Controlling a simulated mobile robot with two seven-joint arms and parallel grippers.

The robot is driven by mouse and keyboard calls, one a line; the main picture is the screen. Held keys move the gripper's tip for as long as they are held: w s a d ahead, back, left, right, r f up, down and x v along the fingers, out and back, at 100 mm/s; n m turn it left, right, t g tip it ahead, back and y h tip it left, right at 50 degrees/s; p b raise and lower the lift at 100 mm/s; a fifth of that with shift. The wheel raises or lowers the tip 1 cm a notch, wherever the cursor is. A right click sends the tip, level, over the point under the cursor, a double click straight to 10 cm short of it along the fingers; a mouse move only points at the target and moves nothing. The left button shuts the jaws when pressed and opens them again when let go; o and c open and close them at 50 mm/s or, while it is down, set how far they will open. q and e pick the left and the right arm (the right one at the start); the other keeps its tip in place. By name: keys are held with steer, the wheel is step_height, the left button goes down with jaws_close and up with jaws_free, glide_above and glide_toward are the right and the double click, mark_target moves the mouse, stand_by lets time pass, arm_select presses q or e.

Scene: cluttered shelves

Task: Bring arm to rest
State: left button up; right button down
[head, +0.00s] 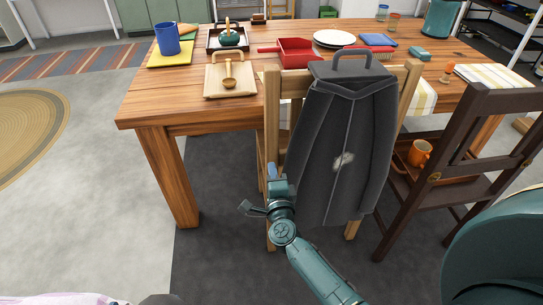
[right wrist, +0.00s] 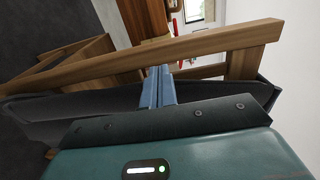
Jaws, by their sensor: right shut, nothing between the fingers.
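My right arm comes in from the lower right of the head view. Its gripper (head: 272,170) is beside the left edge of a dark grey garment (head: 335,150), in front of the light wooden chair (head: 270,110). In the right wrist view the blue fingers (right wrist: 158,86) are together with nothing between them. They point towards a wooden chair rail (right wrist: 150,55), with dark grey cloth (right wrist: 80,110) close below. I cannot tell whether the fingers touch the chair or the garment. The garment hangs over the chair back and bears a pale patch. My left gripper is not in view.
A wooden table (head: 190,100) stands behind the chair, holding a blue mug (head: 167,38), a red tray (head: 295,52) and several other items. A dark chair (head: 465,150) with an orange mug (head: 420,152) stands at right. Floor (head: 100,220) at left is open.

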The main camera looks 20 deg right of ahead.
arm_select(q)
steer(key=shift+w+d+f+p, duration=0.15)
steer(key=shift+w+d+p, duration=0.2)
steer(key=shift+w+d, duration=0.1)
arm_select(e)
steer(key=v, duration=0.5)
